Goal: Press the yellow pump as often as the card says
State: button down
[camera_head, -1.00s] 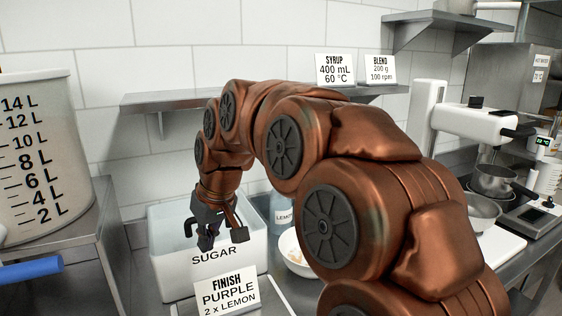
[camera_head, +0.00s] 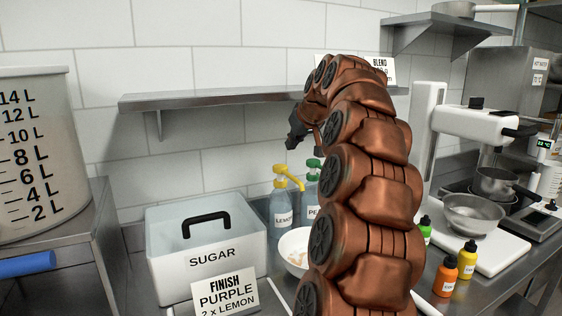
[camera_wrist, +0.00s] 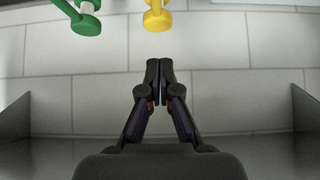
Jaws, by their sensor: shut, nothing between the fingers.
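The yellow pump (camera_head: 288,176) tops a clear bottle labelled LEMON (camera_head: 283,212), standing behind the white bowl. Its yellow head also shows at the top of the wrist view (camera_wrist: 157,18). A green pump (camera_head: 313,166) tops the bottle to its right, whose label is partly hidden by my arm; green also shows in the wrist view (camera_wrist: 85,22). The card (camera_head: 226,294) reads FINISH, PURPLE, 2 x LEMON. My gripper (camera_head: 291,144) is above the yellow pump, apart from it. In the wrist view its fingertips (camera_wrist: 153,66) are together and empty.
A lidded SUGAR bin (camera_head: 205,275) stands left of the bottles. The white bowl (camera_head: 292,245) is in front of them. A steel shelf (camera_head: 215,99) runs along the wall behind. Small orange (camera_head: 445,277) and yellow (camera_head: 467,259) bottles stand at right.

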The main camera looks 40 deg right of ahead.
aim_at(282, 168)
jog(key=shift+w+f, duration=0.1)
dwell(0.3)
jog(key=p+x, duration=0.2)
jog(key=x, duration=0.7)
jog(key=shift+w+d+f, duration=0.1)
jog(key=shift+w+f, duration=0.1)
jog(key=shift+f, duration=0.1)
jog(key=shift+f+b, duration=1.1)
jog(key=shift+f, duration=0.45)
jog(key=shift+s, duration=0.1)
jog(key=v, duration=1)
jog(key=shift+r, duration=0.4)
